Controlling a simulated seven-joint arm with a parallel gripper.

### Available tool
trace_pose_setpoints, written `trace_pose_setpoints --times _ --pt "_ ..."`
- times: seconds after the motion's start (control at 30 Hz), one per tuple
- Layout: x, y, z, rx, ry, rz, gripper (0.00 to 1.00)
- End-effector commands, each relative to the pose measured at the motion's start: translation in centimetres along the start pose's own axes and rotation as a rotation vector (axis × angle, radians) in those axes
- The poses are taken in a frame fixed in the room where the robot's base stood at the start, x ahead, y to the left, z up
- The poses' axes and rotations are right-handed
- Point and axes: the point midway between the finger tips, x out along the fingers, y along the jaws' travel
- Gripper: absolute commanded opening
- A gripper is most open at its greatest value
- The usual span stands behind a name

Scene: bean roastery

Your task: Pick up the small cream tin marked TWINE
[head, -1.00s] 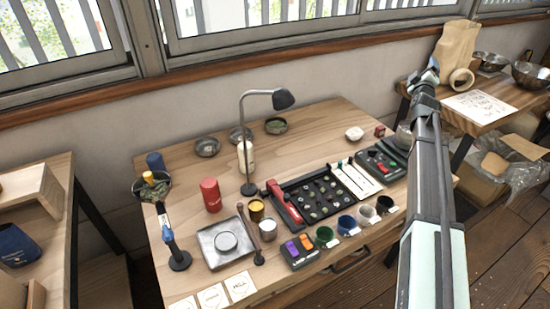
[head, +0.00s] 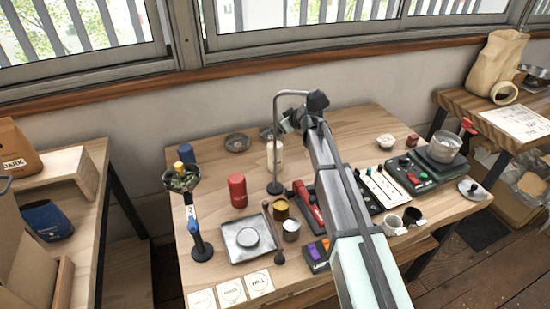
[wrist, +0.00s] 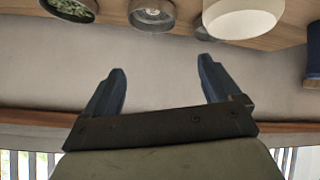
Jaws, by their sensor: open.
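A cream cylinder (head: 275,152) stands upright behind the lamp stem on the table in the head view. It looks like the TWINE tin, but its lettering is too small to read. In the wrist view, a cream round-sided thing (wrist: 243,18), probably the same tin, shows at the top edge, cut off by the frame. In the head view my arm reaches over the table to the lamp, and the fingertips cannot be made out.
A desk lamp (head: 275,130) stands right beside the cream cylinder, its head mostly lost behind my arm. A red canister (head: 237,190) is to the left. A blue thing (wrist: 314,55) is at the wrist view's right edge.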

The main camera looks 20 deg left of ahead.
Motion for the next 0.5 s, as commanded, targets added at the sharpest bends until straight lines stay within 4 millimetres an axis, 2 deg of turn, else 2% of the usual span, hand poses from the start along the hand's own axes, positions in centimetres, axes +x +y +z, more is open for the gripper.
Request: trace_pose_setpoints --times 0.03,0.1,0.13,0.23,0.5 --pt "0.7 -2.7 -0.2 0.011 -0.033 -0.049 0.91" --pt "1.1 -5.4 0.2 0.037 -0.102 -0.106 0.91" --pt "1.2 -6.1 0.6 0.048 -0.134 -0.122 0.91" --pt "0.9 -7.0 2.1 0.084 -0.241 -0.152 0.91" --pt "-0.2 -7.5 5.1 0.153 -0.441 -0.166 0.91"
